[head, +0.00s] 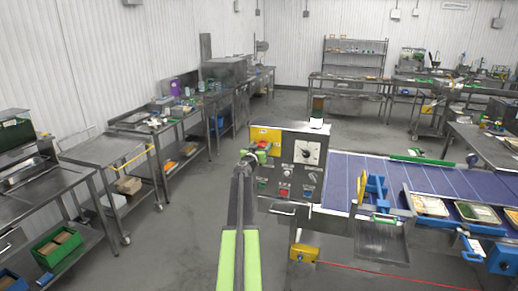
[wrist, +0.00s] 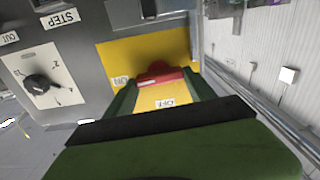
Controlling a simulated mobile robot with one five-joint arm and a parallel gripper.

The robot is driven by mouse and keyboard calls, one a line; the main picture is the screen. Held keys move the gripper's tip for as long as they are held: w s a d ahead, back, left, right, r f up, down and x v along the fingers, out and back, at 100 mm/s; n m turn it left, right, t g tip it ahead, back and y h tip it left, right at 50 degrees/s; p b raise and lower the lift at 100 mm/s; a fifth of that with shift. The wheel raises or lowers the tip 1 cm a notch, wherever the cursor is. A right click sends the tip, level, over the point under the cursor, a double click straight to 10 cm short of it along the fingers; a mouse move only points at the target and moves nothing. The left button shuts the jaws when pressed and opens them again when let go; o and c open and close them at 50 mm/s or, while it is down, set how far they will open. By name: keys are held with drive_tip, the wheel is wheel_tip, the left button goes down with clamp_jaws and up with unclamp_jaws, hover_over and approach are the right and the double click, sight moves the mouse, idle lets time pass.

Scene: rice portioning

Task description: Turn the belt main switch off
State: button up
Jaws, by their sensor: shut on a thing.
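The belt main switch is a red handle (wrist: 160,72) on a yellow plate (wrist: 118,52) at the corner of the grey control panel. The plate carries an ON label (wrist: 120,82) and an OFF label (wrist: 165,103), both upside down in the wrist view. My gripper (wrist: 160,82) is shut on the red handle, with one green finger on each side. In the head view my gripper (head: 256,152) reaches the yellow plate (head: 265,134) and partly covers the switch. I cannot tell exactly which label the handle points to.
The control panel (head: 282,160) also has a black dial and several buttons. The blue belt (head: 340,180) with trays runs to the right of it. A steel cart (head: 108,150) and benches stand at the left. Floor is free between them and the panel.

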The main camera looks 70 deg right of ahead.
drive_tip(key=n, duration=0.4)
drive_tip(key=shift+d, duration=0.1)
drive_tip(key=n, duration=0.9)
drive_tip(key=shift+f, duration=0.1)
drive_tip(key=shift+d+f+n, duration=0.1)
drive_tip(key=shift+n, duration=2)
drive_tip(key=o, duration=1.4)
drive_tip(key=shift+w, duration=0.1)
